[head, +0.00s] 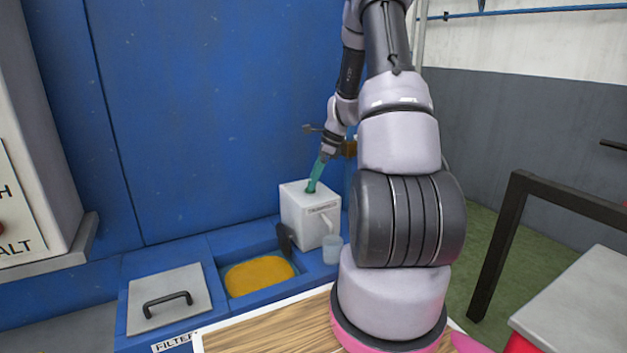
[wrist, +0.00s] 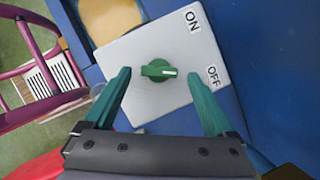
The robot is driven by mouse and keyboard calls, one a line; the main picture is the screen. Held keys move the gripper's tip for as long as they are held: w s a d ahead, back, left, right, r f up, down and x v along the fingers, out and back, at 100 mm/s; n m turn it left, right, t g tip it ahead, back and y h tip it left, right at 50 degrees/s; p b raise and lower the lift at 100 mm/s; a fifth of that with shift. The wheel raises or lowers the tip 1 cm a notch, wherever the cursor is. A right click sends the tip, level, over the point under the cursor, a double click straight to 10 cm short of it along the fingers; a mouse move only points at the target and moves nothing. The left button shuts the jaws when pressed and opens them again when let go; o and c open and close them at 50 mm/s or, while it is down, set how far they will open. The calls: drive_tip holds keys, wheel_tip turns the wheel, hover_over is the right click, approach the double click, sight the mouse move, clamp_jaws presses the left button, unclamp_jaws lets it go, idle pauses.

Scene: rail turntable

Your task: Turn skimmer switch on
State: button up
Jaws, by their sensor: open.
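The knob's white mark points right, toward OFF. My gripper (wrist: 159,74) is open, with its teal fingers on either side of the knob and no visible contact. In the head view my gripper (head: 314,180) reaches down to the box top and hides the knob.
A basin of orange liquid (head: 260,275) with a dark handle lies left of the box. A clear cup (head: 332,249) stands by the box's front right. A blue wall (head: 205,100) rises close behind.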

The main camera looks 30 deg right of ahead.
drive_tip(key=shift+a+f, duration=0.2)
drive_tip(key=shift+f, duration=0.25)
drive_tip(key=shift+c, duration=0.3)
drive_tip(key=c, duration=1.3)
drive_tip(key=shift+w+n, duration=0.1)
drive_tip(key=shift+n, duration=0.3)
drive_tip(key=n, duration=0.1)
drive_tip(key=n+g, duration=0.1)
drive_tip(key=n, duration=0.1)
drive_tip(key=n+g, duration=0.1)
drive_tip(key=n, duration=0.1)
drive_tip(key=shift+w+y, duration=0.25)
drive_tip(key=shift+y, duration=0.05)
drive_tip(key=n+g, duration=0.1)
drive_tip(key=n, duration=0.2)
drive_tip(key=n+g, duration=0.1)
drive_tip(key=n, duration=0.2)
drive_tip(key=shift+w+h, duration=0.2)
drive_tip(key=shift+h, duration=0.2)
drive_tip(key=shift+g, duration=0.3)
